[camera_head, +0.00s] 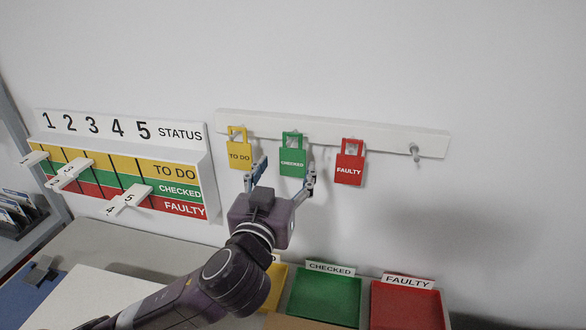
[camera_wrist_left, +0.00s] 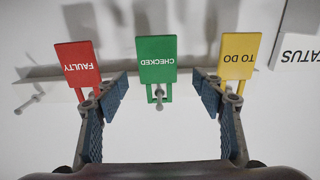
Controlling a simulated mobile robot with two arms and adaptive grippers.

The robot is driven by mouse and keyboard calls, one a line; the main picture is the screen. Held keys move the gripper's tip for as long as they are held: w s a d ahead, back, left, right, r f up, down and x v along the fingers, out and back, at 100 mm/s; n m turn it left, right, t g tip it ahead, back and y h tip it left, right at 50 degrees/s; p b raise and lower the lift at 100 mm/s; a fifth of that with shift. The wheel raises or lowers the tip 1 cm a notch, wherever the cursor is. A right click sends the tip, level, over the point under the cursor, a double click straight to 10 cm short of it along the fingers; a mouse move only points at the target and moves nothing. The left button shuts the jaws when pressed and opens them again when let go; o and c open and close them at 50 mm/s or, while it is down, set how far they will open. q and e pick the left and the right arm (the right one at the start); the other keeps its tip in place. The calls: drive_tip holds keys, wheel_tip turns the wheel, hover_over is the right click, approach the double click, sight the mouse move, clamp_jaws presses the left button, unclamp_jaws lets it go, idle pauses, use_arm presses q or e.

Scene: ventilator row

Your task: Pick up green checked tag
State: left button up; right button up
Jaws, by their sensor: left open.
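The green checked tag (camera_head: 292,160) hangs from a peg on the white wall rail (camera_head: 390,138), between the yellow tag and the red tag. In the left wrist view the green tag (camera_wrist_left: 156,60) appears upside down, ahead of and between the open fingers. My left gripper (camera_head: 284,178) is open and empty, just below and in front of the green tag; its fingers (camera_wrist_left: 165,100) stand to either side of it, and I see no contact. My right gripper is not in view.
The yellow TO DO tag (camera_head: 239,153) and red FAULTY tag (camera_head: 349,166) hang close on either side. A bare peg (camera_head: 415,150) is at the right. The status board (camera_head: 165,150) is at the left. Green (camera_head: 322,298) and red (camera_head: 405,306) trays stand below.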

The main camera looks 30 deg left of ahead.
sight(292, 153)
use_arm(q)
drive_tip(key=shift+w+r, duration=0.15)
drive_tip(key=shift+w, duration=0.05)
drive_tip(key=p+x, duration=0.1)
drive_tip(key=x, duration=0.1)
drive_tip(key=r+p+x, duration=0.1)
drive_tip(key=x, duration=0.1)
drive_tip(key=shift+w, duration=0.1)
drive_tip(key=shift+w+f, duration=0.1)
drive_tip(key=shift+w, duration=0.25)
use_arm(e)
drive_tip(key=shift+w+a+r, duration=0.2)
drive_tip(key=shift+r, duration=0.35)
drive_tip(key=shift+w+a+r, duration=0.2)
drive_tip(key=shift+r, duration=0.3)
use_arm(q)
drive_tip(key=shift+c, duration=1)
drive_tip(key=c, duration=0.8)
drive_tip(key=shift+c, duration=0.3)
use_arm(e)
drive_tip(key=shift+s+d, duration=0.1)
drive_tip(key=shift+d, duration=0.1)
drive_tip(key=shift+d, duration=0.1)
